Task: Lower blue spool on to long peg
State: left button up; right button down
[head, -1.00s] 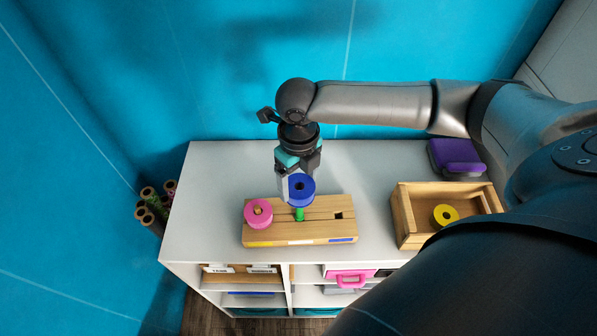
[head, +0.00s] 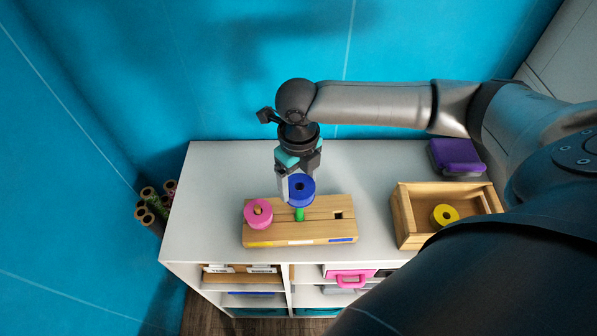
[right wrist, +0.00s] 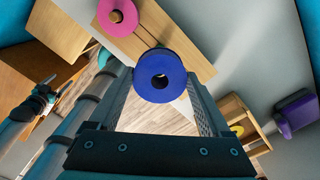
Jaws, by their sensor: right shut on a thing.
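My right gripper (head: 299,180) is shut on the blue spool (head: 302,193), a thick disc with a centre hole. In the right wrist view the blue spool (right wrist: 160,78) sits between the fingertips. It is held above the middle of the wooden peg block (head: 300,240). A green peg (head: 299,215) shows just below the spool; its top is hidden behind the spool, so I cannot tell whether it enters the hole. My left gripper (right wrist: 42,96) seems to show small at the left of the right wrist view; its jaws are unclear.
A pink spool (head: 258,216) sits on the block's left peg. A square hole (head: 339,215) is at its right. An open wooden box (head: 404,218) with a yellow spool (head: 446,214) and a purple case (head: 457,157) stand right. The white shelf top (head: 215,185) is clear at left.

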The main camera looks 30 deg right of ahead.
jog(key=shift+f, duration=0.1)
jog(key=shift+f, duration=0.15)
dwell(0.9)
jog(key=shift+f, duration=0.1)
jog(key=shift+r, duration=0.3)
dwell(0.5)
jog(key=shift+f, duration=0.2)
jog(key=shift+r, duration=0.15)
dwell(0.7)
